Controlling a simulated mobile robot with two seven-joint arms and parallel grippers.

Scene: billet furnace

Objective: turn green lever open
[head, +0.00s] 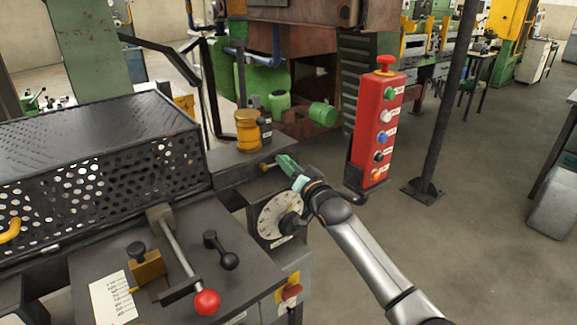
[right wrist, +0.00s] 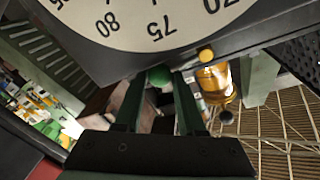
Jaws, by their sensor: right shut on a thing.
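The green lever shows in the right wrist view as a round green knob (right wrist: 159,75) between the two fingertips. The rest of the lever is hidden there. My right gripper (right wrist: 160,82) is shut on this knob. In the head view the right gripper (head: 284,161) reaches in from the lower right to the side of the machine, just above the white dial (head: 273,217). The lever cannot be told apart from the green fingers in that view. My left gripper is not in view.
A red button box (head: 378,125) stands right of my right arm. A brass cylinder (head: 248,131) stands behind the gripper. A red-knobbed lever (head: 207,302) and a small black lever (head: 229,261) are on the front panel. A dark post (head: 447,100) stands at the right, with open floor around.

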